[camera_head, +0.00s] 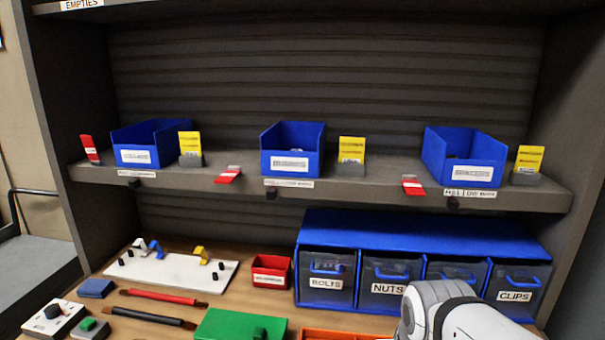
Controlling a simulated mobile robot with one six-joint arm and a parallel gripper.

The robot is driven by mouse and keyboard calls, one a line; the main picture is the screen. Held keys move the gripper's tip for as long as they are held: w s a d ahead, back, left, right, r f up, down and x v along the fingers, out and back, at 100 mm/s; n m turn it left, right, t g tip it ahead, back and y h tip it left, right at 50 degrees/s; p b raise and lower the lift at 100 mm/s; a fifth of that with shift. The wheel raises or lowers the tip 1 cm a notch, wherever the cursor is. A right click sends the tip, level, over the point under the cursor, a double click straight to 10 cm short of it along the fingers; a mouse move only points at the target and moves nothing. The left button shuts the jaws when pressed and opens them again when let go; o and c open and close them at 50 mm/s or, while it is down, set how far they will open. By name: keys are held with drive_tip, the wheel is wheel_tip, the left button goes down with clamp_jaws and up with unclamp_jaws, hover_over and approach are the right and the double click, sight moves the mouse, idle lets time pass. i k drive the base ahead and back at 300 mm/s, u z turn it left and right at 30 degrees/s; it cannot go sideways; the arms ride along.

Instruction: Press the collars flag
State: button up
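Three blue bins stand on the shelf, each with a red flag on its left. The left bin (155,138) has a label that looks like "COLLARS", though it is blurred. The red flag (89,147) beside it stands upright. The red flag (229,175) beside the middle bin (302,140) lies folded down over the shelf edge. The red flag (412,186) beside the right bin (478,150) also lies folded down. White and grey links of my arm show at the bottom right; my gripper is not in view.
Yellow cards (189,143) stand right of each bin. Below are a blue drawer unit (420,235), a small red bin (270,270), a white board (170,271), red and black tools, and a green box (230,324). The space before the shelf's left end looks clear.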

sight(88, 142)
drive_tip(key=u, duration=1.4)
drive_tip(key=k, duration=1.3)
drive_tip(key=u, duration=0.85)
drive_tip(key=i, duration=3.1)
drive_tip(key=z, duration=0.85)
